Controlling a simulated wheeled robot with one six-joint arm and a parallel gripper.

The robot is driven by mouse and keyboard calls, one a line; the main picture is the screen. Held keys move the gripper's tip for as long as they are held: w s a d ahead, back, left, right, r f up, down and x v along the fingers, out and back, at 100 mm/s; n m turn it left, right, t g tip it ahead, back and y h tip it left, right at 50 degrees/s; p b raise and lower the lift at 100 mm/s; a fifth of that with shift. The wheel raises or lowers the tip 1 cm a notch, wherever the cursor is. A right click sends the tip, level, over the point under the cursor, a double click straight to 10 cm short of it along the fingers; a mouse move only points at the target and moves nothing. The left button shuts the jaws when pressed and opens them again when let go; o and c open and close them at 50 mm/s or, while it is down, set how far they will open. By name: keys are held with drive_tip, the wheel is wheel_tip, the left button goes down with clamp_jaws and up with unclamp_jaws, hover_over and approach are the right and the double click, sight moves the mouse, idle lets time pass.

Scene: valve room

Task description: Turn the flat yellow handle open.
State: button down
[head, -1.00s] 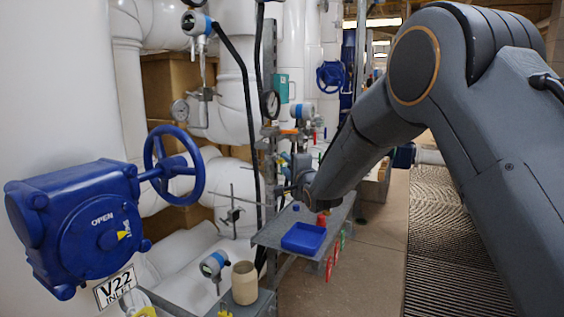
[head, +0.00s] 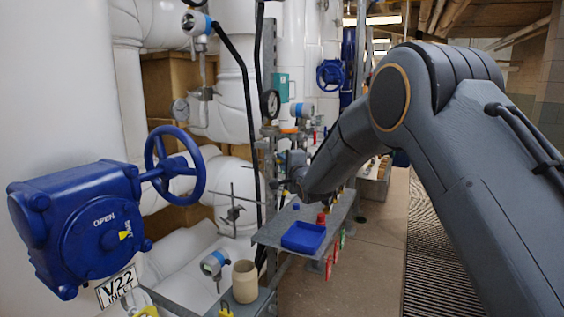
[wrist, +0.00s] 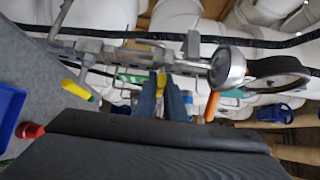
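In the wrist view, a small yellow piece (wrist: 161,81), which looks like a flat handle, shows between the tips of my gripper (wrist: 161,88). The two bluish fingers stand apart with a gap between them, and I cannot tell whether they touch the yellow piece. A second yellow handle (wrist: 80,88) with a green end slants at the left, clear of the fingers. In the head view, my gripper (head: 290,178) is at the pipe rack above the grey shelf, with its fingertips too small to make out. The flat handle cannot be made out there.
An orange handle (wrist: 212,107) and a round gauge (wrist: 227,67) are close to the right of my fingers. A grey shelf (head: 272,236) holds a blue tray (head: 303,237) and a red object (head: 321,218). A blue valve wheel (head: 175,165) stands at the left. The floor at right is open.

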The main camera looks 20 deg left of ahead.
drive_tip(key=shift+f+b, duration=0.15)
drive_tip(key=shift+b, duration=0.65)
drive_tip(key=shift+f+n+t+b, duration=0.1)
drive_tip(key=shift+n+t+b, duration=0.2)
drive_tip(key=shift+n+b, duration=0.15)
drive_tip(key=n+t+y+b, duration=0.1)
drive_tip(key=n+y+b, duration=0.1)
drive_tip(key=b, duration=0.3)
drive_tip(key=shift+w+f+b, duration=0.1)
drive_tip(key=shift+b, duration=0.2)
drive_tip(key=n+y+b, duration=0.6)
drive_tip(key=n+b, duration=0.2)
drive_tip(key=b, duration=0.3)
drive_tip(key=n+g+y+b, duration=0.2)
drive_tip(key=n+b, duration=0.1)
drive_tip(key=n, duration=0.1)
drive_tip(key=n+g+y+b, duration=0.3)
drive_tip(key=n, duration=0.1)
drive_tip(key=shift+g, duration=0.3)
drive_tip(key=n+g+y+b, duration=0.1)
drive_tip(key=n+g+b, duration=0.1)
drive_tip(key=n+g, duration=0.1)
drive_tip(key=n+g+y+b, duration=0.1)
drive_tip(key=n+g+b, duration=0.1)
drive_tip(key=n+g, duration=0.2)
drive_tip(key=shift+r+n, duration=0.2)
drive_tip(key=shift+n, duration=0.25)
drive_tip(key=shift+n+g, duration=0.3)
